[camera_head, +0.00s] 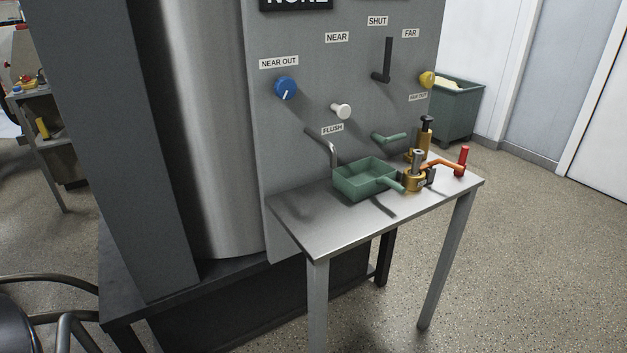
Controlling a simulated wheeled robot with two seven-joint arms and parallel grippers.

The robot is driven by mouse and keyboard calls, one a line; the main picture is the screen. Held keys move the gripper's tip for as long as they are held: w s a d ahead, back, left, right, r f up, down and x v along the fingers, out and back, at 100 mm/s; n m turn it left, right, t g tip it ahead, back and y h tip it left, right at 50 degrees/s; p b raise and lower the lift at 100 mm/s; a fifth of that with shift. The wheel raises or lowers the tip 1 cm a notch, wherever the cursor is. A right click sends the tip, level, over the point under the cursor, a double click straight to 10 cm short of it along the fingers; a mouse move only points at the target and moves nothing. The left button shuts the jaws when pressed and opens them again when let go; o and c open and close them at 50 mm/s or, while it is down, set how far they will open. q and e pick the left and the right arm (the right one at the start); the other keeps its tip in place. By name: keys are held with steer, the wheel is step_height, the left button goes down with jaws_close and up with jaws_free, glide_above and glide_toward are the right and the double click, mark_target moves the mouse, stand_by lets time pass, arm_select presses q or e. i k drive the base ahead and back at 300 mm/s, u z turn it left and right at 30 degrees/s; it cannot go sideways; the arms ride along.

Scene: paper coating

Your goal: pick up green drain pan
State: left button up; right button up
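The green drain pan (361,180) sits upright on the small grey metal table (310,221), against the grey control panel. A curved metal spout (329,147) comes out of the panel just above the pan's left side. Neither of my grippers is in view, and nothing is holding the pan.
Brass valve parts (413,181) and an orange-red handle (446,164) stand right of the pan. The panel carries a blue knob (286,88), a white knob (341,111) and a black lever (386,60). A green bin (457,108) stands behind. The table's front left is clear.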

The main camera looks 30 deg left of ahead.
mark_target(359, 180)
steer(key=u, duration=1.1)
steer(key=i, duration=0.55)
